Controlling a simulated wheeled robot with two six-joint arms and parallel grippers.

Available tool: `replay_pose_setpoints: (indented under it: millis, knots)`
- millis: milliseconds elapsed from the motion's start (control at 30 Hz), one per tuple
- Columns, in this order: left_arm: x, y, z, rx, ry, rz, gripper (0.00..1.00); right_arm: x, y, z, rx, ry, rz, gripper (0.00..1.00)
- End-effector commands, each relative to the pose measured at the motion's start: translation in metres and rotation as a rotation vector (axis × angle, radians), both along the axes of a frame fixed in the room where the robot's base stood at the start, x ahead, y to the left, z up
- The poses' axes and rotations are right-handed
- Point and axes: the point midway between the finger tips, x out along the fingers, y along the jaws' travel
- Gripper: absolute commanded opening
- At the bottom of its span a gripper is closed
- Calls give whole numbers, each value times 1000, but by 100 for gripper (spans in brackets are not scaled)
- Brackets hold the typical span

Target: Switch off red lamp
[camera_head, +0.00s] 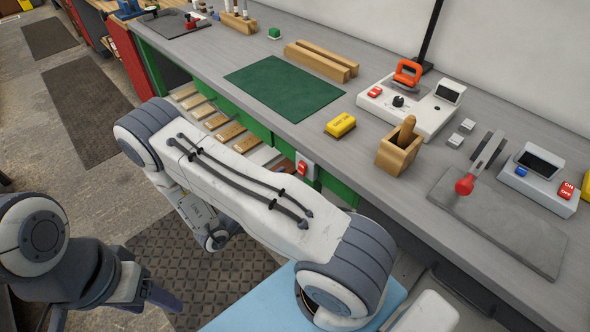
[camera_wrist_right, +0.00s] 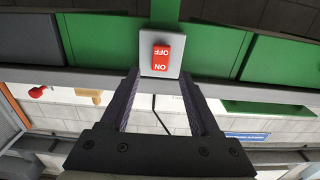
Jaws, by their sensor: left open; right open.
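A red ON/OFF rocker switch (camera_wrist_right: 162,58) sits on a light plate on the green bench front in the right wrist view, its lettering upside down. It also shows in the head view (camera_head: 302,168), just past my right arm. My right gripper (camera_wrist_right: 159,82) is open and empty, its fingertips either side of the plate's lower edge; I cannot tell whether they touch it. My left gripper (camera_head: 115,304) is open and empty at lower left, away from the bench. I cannot make out a red lamp, nor which way the rocker is pressed.
The grey bench (camera_head: 345,140) carries a green mat (camera_head: 284,87), a yellow block (camera_head: 340,125), a wooden holder (camera_head: 399,155) and a white control box (camera_head: 415,107). A red-knobbed lever (camera_head: 465,185) and another ON/OFF box (camera_head: 540,180) stand at right. My right arm covers part of the bench front.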

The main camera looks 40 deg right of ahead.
Motion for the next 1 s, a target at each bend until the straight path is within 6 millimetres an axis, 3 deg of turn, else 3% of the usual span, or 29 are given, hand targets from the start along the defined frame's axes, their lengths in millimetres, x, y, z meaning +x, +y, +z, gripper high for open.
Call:
replay_pose_setpoints:
  millis: [200,600,633,700,800,1000]
  knots:
    - [0,0,7,0,0,0,62,2,-32,1,1,1,-2,62]
    - [0,0,7,0,0,0,62,3,-41,0,1,1,2,62]
    - [0,0,7,0,0,0,62,3,-41,0,1,1,2,59]
    - [0,0,7,0,0,0,62,3,-41,0,2,1,2,32]
    - [0,0,7,0,0,0,62,3,-41,0,2,0,2,0]
    - [0,0,0,0,0,0,62,3,-41,-5,-19,0,2,0]
